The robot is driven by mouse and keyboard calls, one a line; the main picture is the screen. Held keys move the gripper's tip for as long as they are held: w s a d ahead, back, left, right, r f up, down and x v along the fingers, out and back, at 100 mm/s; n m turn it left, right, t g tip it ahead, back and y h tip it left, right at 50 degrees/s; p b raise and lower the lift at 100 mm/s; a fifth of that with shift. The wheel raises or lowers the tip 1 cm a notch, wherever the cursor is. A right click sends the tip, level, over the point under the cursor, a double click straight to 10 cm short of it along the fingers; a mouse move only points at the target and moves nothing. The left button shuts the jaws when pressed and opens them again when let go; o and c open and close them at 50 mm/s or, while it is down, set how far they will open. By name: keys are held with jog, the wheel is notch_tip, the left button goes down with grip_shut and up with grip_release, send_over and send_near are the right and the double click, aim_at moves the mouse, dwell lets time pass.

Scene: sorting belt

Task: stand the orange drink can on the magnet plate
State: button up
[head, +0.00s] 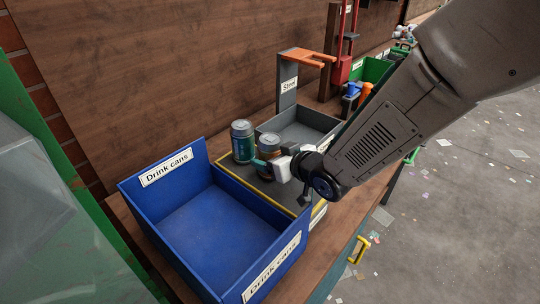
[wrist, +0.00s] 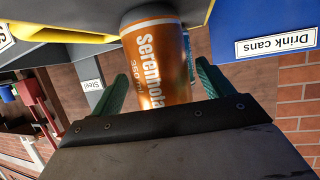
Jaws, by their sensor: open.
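The orange drink can (head: 270,146) stands upright on the dark, yellow-edged magnet plate (head: 262,189) in the head view, partly hidden by my gripper. In the wrist view the orange can (wrist: 158,60) fills the middle, its lettering facing the camera. My gripper (wrist: 163,88) is open, with one green finger on each side of the can; small gaps show beside it. My gripper (head: 267,162) also shows low at the can in the head view. A teal can (head: 242,143) stands just left of the orange one on the plate.
A blue crate (head: 184,262) labelled "Drink cans" stands in front left of the plate, its visible floor empty. A grey bin (head: 330,124) lies behind the plate, by a post (head: 287,94) with a "Steel" label and orange top. A brown wall rises at the back.

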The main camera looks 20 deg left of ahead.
jog(key=v, duration=1)
jog(key=shift+d+r, duration=0.1)
jog(key=w+d+r+m+h, duration=0.1)
jog(key=d+r+m+h, duration=0.3)
jog(key=d, duration=0.8)
jog(key=d+r+m+h, duration=0.2)
jog(key=d+h, duration=0.3)
jog(key=d, duration=0.6)
jog(key=s+d+r+m+g, duration=0.1)
jog(key=s+d+g, duration=0.1)
jog(key=s+d, duration=0.2)
jog(key=s+d+r+m+g+h, duration=0.1)
jog(key=s+d, duration=0.3)
jog(key=s, duration=0.6)
jog(key=s+d+r+m+g+h, duration=0.1)
jog(key=s+d+r+m+g, duration=0.1)
jog(key=s+d, duration=0.3)
jog(key=s+m+g, duration=0.1)
jog(key=s, duration=0.1)
jog(key=shift+s+r, duration=0.25)
jog(key=shift+r, duration=0.05)
